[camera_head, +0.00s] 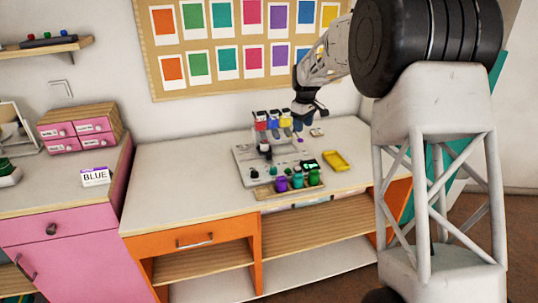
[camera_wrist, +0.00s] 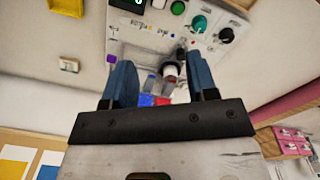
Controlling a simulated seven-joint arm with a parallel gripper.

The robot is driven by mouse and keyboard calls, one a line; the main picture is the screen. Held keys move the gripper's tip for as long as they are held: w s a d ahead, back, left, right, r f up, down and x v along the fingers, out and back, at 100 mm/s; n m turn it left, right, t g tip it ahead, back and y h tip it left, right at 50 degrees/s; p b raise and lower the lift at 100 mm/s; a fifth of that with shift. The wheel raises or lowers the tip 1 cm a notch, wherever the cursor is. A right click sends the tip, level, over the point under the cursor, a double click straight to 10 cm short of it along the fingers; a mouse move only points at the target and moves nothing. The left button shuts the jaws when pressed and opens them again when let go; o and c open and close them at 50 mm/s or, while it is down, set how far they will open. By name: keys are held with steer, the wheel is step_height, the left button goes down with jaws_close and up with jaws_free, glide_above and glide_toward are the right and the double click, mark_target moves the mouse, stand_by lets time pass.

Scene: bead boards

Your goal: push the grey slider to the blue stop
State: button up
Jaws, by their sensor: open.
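A grey panel (camera_head: 243,157) with knobs and buttons lies on the white-topped bench. It fills the top of the wrist view (camera_wrist: 145,48), with small yellow and blue marks on its face. My gripper (camera_head: 304,117) is over the panel's back right part. In the wrist view my gripper (camera_wrist: 160,68) has its two blue fingers wide apart. A grey-and-white knob-like piece (camera_wrist: 170,69) shows between them; I cannot tell whether it is the grey slider or whether a finger touches it. I cannot make out the blue stop for certain.
Red, yellow and blue blocks (camera_head: 272,122) stand at the panel's back. A wooden tray (camera_head: 263,191) with purple and green pieces lies in front. A yellow tray (camera_head: 337,161) is to the right. The bench left of the panel is clear. A "BLUE" card (camera_head: 95,176) stands far left.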

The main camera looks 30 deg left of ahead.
mark_target(269, 154)
steer(key=a+f+n, duration=0.1)
steer(key=a+f, duration=0.2)
steer(key=a, duration=0.2)
steer(key=w+a+f+n, duration=0.1)
steer(key=a+f, duration=0.3)
steer(key=a, duration=0.1)
steer(key=a+f+n, duration=0.1)
steer(key=a+f, duration=0.3)
steer(key=a, duration=0.1)
steer(key=shift+w+a+f, duration=0.25)
steer(key=shift+f, duration=0.1)
steer(key=shift+f, duration=3.75)
jaws_close()
steer(key=shift+d, duration=0.15)
